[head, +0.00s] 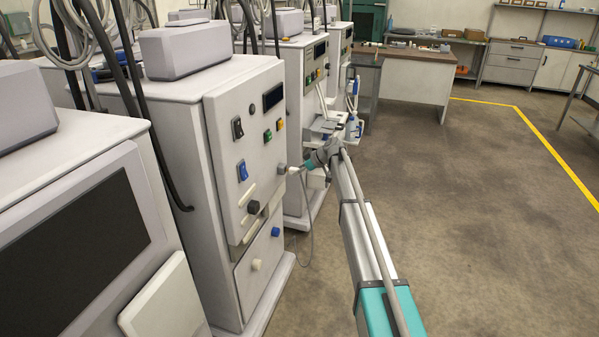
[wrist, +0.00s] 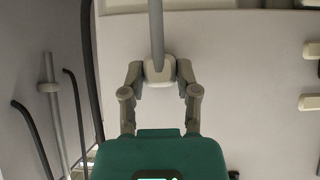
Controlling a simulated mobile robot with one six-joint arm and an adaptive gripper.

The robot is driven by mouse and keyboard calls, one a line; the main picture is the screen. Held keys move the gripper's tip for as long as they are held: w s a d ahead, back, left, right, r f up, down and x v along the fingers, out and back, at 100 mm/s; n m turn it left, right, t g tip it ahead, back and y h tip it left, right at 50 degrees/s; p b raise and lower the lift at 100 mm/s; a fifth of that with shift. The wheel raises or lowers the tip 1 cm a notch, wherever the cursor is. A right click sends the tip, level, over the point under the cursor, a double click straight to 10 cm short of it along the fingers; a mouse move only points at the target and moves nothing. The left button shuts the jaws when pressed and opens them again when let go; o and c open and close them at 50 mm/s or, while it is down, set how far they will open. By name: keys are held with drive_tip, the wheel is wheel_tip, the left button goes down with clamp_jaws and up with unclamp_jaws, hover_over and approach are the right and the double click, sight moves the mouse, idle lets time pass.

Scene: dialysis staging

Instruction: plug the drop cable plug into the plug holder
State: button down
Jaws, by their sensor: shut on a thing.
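The drop cable plug (wrist: 159,72) is a small pale block between my gripper's two fingertips in the wrist view. A grey cable (wrist: 156,28) runs up from it. In the head view my gripper (head: 304,167) is at the front of a dialysis machine, with the pale plug (head: 293,170) at its tip. A small grey block on the machine's front edge (head: 281,168) looks like the plug holder. The plug is very close to it; I cannot tell whether they touch. A thin cable (head: 311,215) hangs below the gripper. The holder is not clearly visible in the wrist view.
The machine (head: 225,130) has switches and knobs on its front, including a dark knob (head: 253,207) and a blue knob (head: 276,232). More machines stand beside and behind it. The floor (head: 480,220) to the right is open. A desk (head: 415,75) stands farther back.

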drive_tip(key=shift+w+a, duration=0.2)
drive_tip(key=shift+a, duration=0.3)
drive_tip(key=shift+w+a, duration=0.15)
drive_tip(key=shift+a, duration=0.35)
drive_tip(key=shift+c, duration=1.3)
unclamp_jaws()
drive_tip(key=shift+s+d, duration=0.1)
drive_tip(key=shift+d, duration=0.15)
drive_tip(key=shift+s+d, duration=0.35)
drive_tip(key=shift+d, duration=0.5)
drive_tip(key=s+d, duration=0.2)
drive_tip(key=d, duration=0.3)
drive_tip(key=s+a, duration=0.4)
drive_tip(key=s, duration=0.8)
drive_tip(key=s+a, duration=0.4)
drive_tip(key=s, duration=0.8)
drive_tip(key=shift+a, duration=0.35)
drive_tip(key=shift+s, duration=0.1)
